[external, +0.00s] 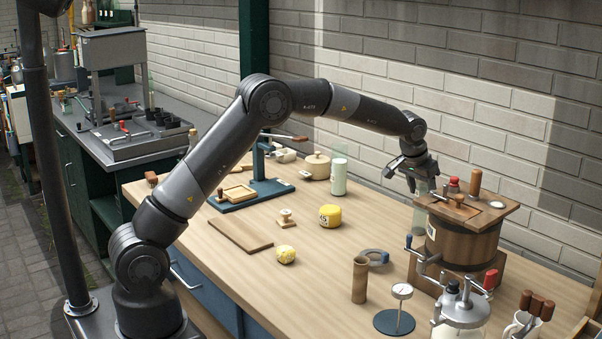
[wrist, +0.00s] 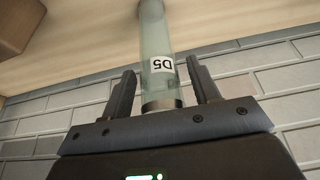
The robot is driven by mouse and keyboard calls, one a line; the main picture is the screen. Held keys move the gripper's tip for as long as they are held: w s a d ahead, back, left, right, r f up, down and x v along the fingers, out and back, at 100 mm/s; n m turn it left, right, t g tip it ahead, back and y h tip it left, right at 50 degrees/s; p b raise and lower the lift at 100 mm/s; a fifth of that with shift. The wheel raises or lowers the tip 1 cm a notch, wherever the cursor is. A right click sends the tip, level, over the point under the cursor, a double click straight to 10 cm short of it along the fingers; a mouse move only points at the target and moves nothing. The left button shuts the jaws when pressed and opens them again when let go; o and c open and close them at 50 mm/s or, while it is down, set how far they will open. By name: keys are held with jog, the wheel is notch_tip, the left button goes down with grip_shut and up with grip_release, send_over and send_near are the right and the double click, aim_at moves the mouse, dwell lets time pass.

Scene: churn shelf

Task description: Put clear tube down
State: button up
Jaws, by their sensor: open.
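The clear tube (wrist: 157,40) is pale green and see-through, with a "D5" label and a dark metallic band at its near end. In the wrist view it runs between my two fingers toward the wooden table top. A gap shows between each finger and the tube. My gripper (wrist: 161,75) is open around the near end of the tube. In the external view my gripper (external: 412,184) points down at the back of the table, just left of the barrel churn. The tube (external: 420,212) shows faintly below it, upright; its foot seems to stand on the table.
The wooden barrel churn (external: 461,243) stands close right of the tube, with small items on its lid. The brick wall is close behind. A white-filled jar (external: 339,178) and a lidded pot (external: 317,167) stand to the left.

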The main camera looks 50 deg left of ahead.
jog(key=v, duration=1)
jog(key=s+a+r, duration=0.3)
jog(key=s+r, duration=0.1)
jog(key=s, duration=0.3)
jog(key=s+a+r, duration=0.3)
jog(key=s, duration=0.5)
jog(key=s+a+r, duration=0.3)
jog(key=s+r, duration=0.1)
jog(key=s, duration=0.3)
jog(key=s+a+f, duration=0.1)
jog(key=s+f, duration=0.1)
jog(key=s, duration=0.6)
jog(key=s+a+f, duration=0.2)
jog(key=s+f, duration=0.1)
jog(key=s, duration=0.6)
jog(key=s+a+f+t, duration=0.1)
jog(key=s+a+f, duration=0.1)
jog(key=s, duration=0.6)
jog(key=shift+s+f, duration=0.2)
jog(key=shift+f, duration=0.25)
